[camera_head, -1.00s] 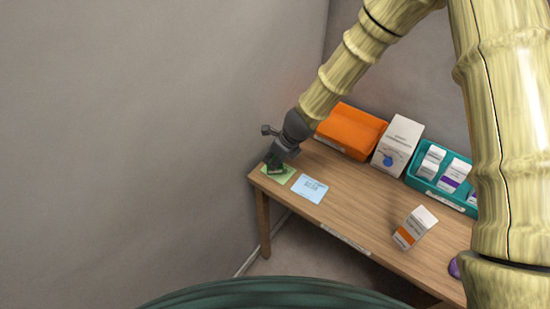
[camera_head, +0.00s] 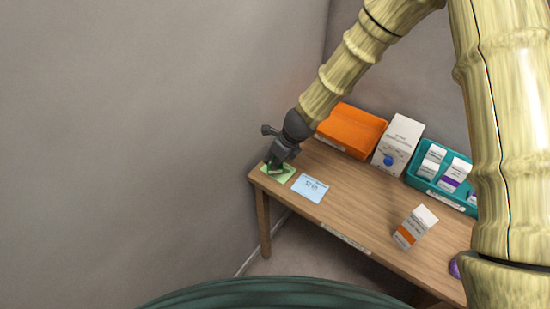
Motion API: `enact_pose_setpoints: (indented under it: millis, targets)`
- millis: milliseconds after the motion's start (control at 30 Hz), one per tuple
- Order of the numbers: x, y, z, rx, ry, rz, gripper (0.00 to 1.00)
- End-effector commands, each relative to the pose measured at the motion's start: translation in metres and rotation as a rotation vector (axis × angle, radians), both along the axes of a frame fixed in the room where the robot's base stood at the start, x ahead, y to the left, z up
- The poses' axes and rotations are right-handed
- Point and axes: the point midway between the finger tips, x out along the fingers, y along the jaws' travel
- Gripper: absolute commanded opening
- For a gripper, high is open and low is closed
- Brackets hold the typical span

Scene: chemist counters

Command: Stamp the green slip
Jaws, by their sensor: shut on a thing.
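The green slip (camera_head: 287,174) lies flat at the left end of the wooden counter, partly covered by my gripper. My gripper (camera_head: 275,165) points down over the slip and is shut on a small dark thing, likely the stamp, which is mostly hidden by the fingers. Its lower end is at or just above the slip; I cannot tell whether it touches. No mark on the slip can be made out.
A blue slip (camera_head: 310,188) lies right of the green one. An orange bin (camera_head: 351,130), a white box (camera_head: 398,144) and a teal tray (camera_head: 427,187) of small boxes line the back. The counter's (camera_head: 350,200) middle is clear.

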Motion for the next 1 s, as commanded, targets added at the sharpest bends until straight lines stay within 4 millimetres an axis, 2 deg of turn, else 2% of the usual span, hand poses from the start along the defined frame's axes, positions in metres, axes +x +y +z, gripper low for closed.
enact_pose_setpoints:
  millis: [1000]
  targets:
    - [0.0,0.0001,-0.0085,0.0,0.0,0.0,0.12]
